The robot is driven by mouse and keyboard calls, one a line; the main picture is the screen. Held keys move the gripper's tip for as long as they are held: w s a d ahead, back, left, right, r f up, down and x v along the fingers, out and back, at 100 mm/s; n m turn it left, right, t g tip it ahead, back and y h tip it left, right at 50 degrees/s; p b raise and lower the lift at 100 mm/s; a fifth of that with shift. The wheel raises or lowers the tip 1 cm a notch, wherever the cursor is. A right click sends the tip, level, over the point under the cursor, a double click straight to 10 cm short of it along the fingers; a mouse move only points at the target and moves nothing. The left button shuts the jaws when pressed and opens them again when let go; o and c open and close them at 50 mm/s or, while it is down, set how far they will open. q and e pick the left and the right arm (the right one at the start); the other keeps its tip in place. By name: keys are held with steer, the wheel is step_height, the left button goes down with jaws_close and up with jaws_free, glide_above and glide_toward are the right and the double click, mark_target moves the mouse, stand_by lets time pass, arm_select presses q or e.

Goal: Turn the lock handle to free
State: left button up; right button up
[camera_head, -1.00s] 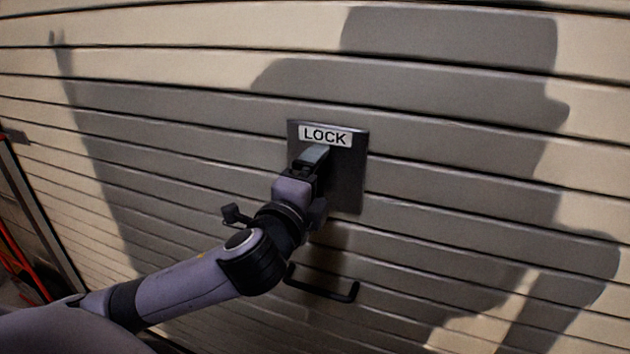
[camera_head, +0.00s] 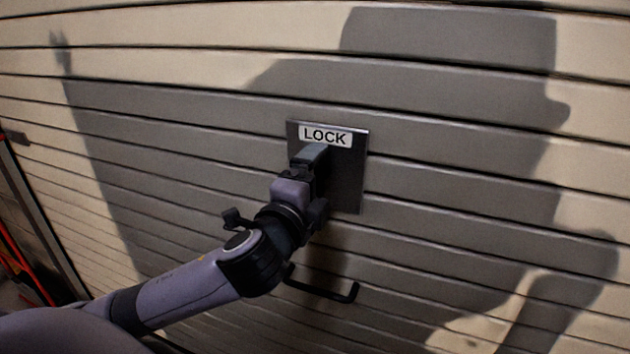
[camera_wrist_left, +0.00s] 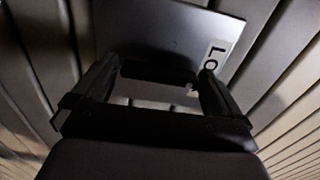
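The lock plate (camera_head: 346,180) is a dark square on the slatted door with a white "LOCK" label (camera_head: 325,136) at its top. It also shows in the left wrist view (camera_wrist_left: 170,30), with part of the label at the right. My left gripper (camera_head: 312,160) is at the plate, just below the label, and hides the lock handle in the head view. In the left wrist view the fingers (camera_wrist_left: 158,78) are well apart, with a dark bar, apparently the handle (camera_wrist_left: 158,72), between them. Whether they touch it is unclear. My right gripper is not in view.
A black pull handle (camera_head: 322,290) sticks out from the door below the plate, close under my left wrist. The slatted door (camera_head: 460,150) fills most of the view and carries large shadows. A frame edge and red parts (camera_head: 25,265) show at the far left.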

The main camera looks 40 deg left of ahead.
arm_select(q)
steer(key=p+v, duration=0.4)
steer(key=v, duration=0.3)
steer(key=shift+p, duration=0.35)
stand_by(0.5)
steer(key=s+d+f+n+g+h, duration=0.1)
steer(key=d+f+n+g+h, duration=0.15)
steer(key=f, duration=0.75)
steer(key=s+d+f+n+g+h, duration=0.1)
steer(key=d+f+n+g+h, duration=0.15)
steer(key=f, duration=0.65)
steer(key=s+d+f+n+g+h, duration=0.1)
steer(key=s+d+f+n+g, duration=0.1)
steer(key=s+f+n, duration=0.6)
step_height(320, 180, down, 5)
steer(key=shift+s+d+f, duration=0.1)
steer(key=shift+s+d, duration=0.3)
steer(key=shift+s, duration=0.15)
